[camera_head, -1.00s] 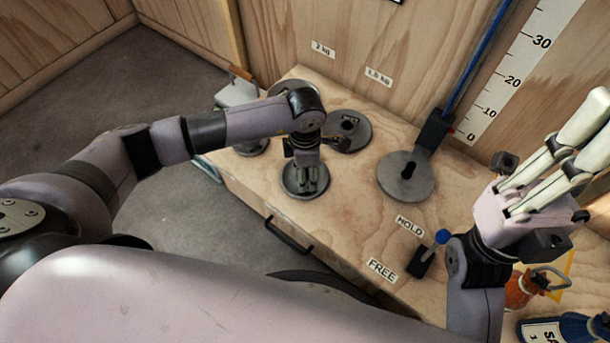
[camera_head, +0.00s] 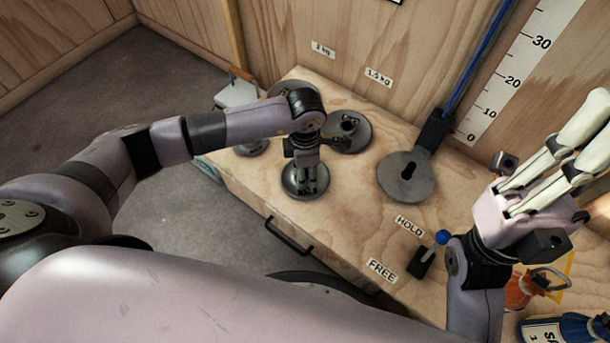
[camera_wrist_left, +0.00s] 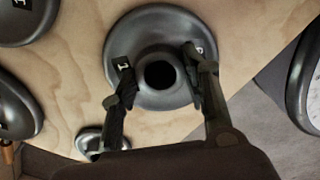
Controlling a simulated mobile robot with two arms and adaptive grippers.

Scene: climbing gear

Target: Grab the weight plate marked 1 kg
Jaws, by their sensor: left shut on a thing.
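A dark round weight plate (camera_head: 289,187) with a raised hub lies on the wooden bench top, near its front edge. My left gripper (camera_head: 307,186) points down over it. In the left wrist view the two fingers (camera_wrist_left: 160,78) are on either side of the plate's hub (camera_wrist_left: 160,45), shut on it. A white mark like a 1 shows beside the left finger; the fingers partly hide the plate's marking. The plate looks flat on the wood. My right gripper (camera_head: 555,160) is at the right, fingers apart, empty.
More plates lie behind, one (camera_head: 348,132) near the 1.5 kg wall label (camera_head: 379,77). A slotted disc (camera_head: 405,176) sits below the blue cord. A blue-knobbed lever (camera_head: 430,254) stands between HOLD and FREE labels.

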